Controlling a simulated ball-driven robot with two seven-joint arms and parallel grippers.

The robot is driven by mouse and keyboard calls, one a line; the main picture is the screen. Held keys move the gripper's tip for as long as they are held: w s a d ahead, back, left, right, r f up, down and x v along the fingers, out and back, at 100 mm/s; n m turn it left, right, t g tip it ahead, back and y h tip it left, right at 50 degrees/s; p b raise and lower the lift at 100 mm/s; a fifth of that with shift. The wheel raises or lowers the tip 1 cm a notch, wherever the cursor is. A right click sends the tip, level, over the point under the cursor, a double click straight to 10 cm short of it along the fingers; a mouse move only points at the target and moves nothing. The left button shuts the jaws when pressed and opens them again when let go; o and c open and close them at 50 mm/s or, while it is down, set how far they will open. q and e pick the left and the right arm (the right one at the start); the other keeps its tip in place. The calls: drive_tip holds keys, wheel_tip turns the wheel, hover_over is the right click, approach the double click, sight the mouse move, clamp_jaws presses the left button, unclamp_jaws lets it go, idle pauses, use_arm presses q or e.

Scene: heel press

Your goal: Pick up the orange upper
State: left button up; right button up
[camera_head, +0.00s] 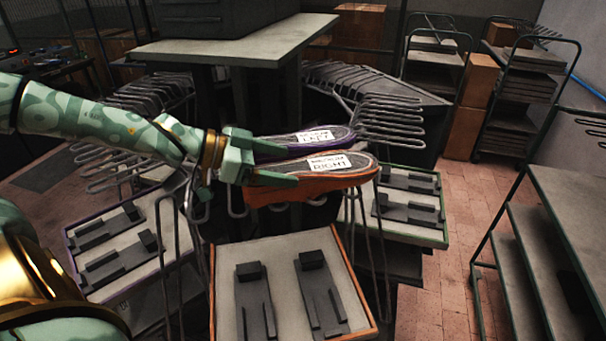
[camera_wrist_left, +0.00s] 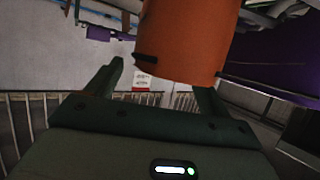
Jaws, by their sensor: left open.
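The orange upper (camera_head: 312,188), with a white label reading RIGHT on its dark sole, rests sole-up on the wire rack in the head view. My left gripper (camera_head: 290,165) reaches it from the left, open, with one finger on each side of its near-left end. In the left wrist view the orange upper (camera_wrist_left: 190,40) hangs between the two fingers of the gripper (camera_wrist_left: 161,75). I cannot tell whether the fingers touch it. My right gripper is not in view.
A purple upper (camera_head: 314,136) lies right behind the orange one, close to the far finger; it also shows in the left wrist view (camera_wrist_left: 275,62). An orange-edged tray (camera_head: 289,278) is below. Wire prongs (camera_head: 400,115) surround the rack. A stepped shelf (camera_head: 570,215) stands right.

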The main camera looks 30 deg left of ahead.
sight(295, 167)
use_arm(q)
drive_tip(key=shift+w+d+f+b, duration=0.35)
drive_tip(key=shift+w+d+f, duration=0.2)
drive_tip(key=shift+w+f, duration=0.15)
drive_tip(key=shift+w+d, duration=0.2)
drive_tip(key=shift+w, duration=0.25)
drive_tip(key=shift+d+r, duration=0.1)
drive_tip(key=shift+s, duration=0.1)
drive_tip(key=c, duration=1.1)
